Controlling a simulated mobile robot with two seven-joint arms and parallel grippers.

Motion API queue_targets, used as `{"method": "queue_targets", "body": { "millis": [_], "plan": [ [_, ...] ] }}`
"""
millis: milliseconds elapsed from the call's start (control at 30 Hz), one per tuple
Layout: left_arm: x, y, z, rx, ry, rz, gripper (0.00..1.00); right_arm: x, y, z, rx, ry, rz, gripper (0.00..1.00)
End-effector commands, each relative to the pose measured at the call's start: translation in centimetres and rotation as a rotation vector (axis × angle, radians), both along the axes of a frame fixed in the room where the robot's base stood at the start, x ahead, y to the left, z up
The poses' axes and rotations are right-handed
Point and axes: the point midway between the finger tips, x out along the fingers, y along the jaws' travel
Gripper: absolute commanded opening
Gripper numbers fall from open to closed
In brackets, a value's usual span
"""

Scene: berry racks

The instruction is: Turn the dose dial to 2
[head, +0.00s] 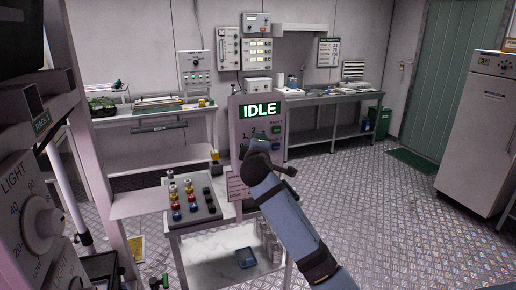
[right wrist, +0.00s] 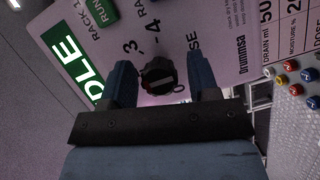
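The dose dial (right wrist: 158,76) is a small dark round knob on the pinkish control panel (right wrist: 215,42). In the right wrist view it sits between the two blue fingers of my right gripper (right wrist: 162,78). The fingers are apart with a gap on each side of the knob. The numerals 3 and 4 show above the knob, with "SE" of a partly covered word to its right. Its setting is not clear. In the head view my right arm covers the dial below the green IDLE display (head: 260,110). My left gripper is not visible.
A tray of coloured knobs or caps (head: 192,212) stands on a table left of the panel. A rack with a large LIGHT dial (head: 38,222) fills the near left. A fridge-like cabinet (head: 478,130) stands right. The floor at right is clear.

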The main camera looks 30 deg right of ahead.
Motion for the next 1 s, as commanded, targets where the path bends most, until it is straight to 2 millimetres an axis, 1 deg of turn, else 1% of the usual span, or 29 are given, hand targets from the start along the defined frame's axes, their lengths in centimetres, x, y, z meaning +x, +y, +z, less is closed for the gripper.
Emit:
{"method": "queue_targets", "body": {
  "millis": [267,367,433,567,800,900,1000],
  "plan": [
    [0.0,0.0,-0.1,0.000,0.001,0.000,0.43,0.0,0.0,0.0,0.000,0.000,0.000,0.58],
    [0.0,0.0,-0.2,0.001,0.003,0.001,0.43,-0.4,0.3,0.0,0.000,0.000,0.000,0.58],
    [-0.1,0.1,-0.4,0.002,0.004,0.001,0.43,-1.1,0.9,0.0,-0.001,-0.001,0.001,0.58],
    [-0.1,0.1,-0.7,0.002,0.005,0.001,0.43,-3.2,2.3,0.2,0.001,-0.002,0.003,0.58],
    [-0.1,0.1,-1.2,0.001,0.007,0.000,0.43,-7.7,5.5,0.7,0.002,-0.001,0.002,0.58],
    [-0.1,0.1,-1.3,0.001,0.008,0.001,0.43,-9.2,6.6,0.9,0.002,-0.001,0.002,0.58],
    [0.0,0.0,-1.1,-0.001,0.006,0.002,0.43,-10.3,7.3,1.0,0.000,0.000,0.001,0.58]
  ]
}}
